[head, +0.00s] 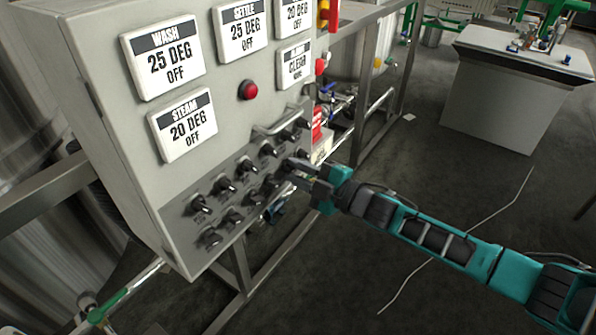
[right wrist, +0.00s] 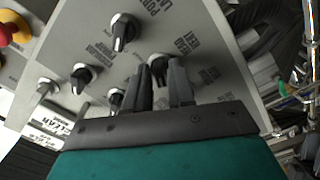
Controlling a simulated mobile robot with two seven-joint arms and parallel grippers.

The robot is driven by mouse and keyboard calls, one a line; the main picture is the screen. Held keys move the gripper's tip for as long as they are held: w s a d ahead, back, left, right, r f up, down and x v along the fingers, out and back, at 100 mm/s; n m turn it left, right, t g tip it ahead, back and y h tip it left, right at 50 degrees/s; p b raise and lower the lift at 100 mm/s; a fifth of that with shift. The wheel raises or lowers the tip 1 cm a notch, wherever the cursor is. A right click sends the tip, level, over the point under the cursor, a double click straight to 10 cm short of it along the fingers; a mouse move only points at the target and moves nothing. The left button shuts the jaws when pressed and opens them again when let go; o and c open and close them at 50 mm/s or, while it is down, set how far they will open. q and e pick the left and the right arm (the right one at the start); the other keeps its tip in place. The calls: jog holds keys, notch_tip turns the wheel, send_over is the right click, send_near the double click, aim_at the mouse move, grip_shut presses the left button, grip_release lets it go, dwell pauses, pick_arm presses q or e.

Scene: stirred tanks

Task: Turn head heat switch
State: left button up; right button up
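A grey control panel (head: 190,215) carries rows of black rotary switches on its sloped lower face. My right gripper (head: 289,172) reaches in from the right to the switches at the panel's right part. In the right wrist view my right gripper (right wrist: 159,66) has its two fingers apart, on either side of a black switch knob (right wrist: 158,72) with a pale ring. I cannot tell whether the fingers touch the knob. My left gripper is not in view.
Above the switches are displays, such as the steam display (head: 183,125), and a red lamp (head: 248,90). A metal handle (head: 275,128) sticks out near the switches. Neighbouring knobs (right wrist: 122,32) stand close by. A white bench (head: 515,85) stands at the back right; floor between is open.

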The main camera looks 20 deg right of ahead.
grip_shut()
jog(key=shift+r+m+p, duration=0.1)
jog(key=shift+m+p, duration=0.75)
jog(key=shift+m, duration=0.45)
jog(key=m+p, duration=0.1)
jog(key=m, duration=0.2)
jog(key=shift+m+p, duration=0.5)
jog(key=shift+m, duration=0.6)
jog(key=o, duration=0.5)
grip_release()
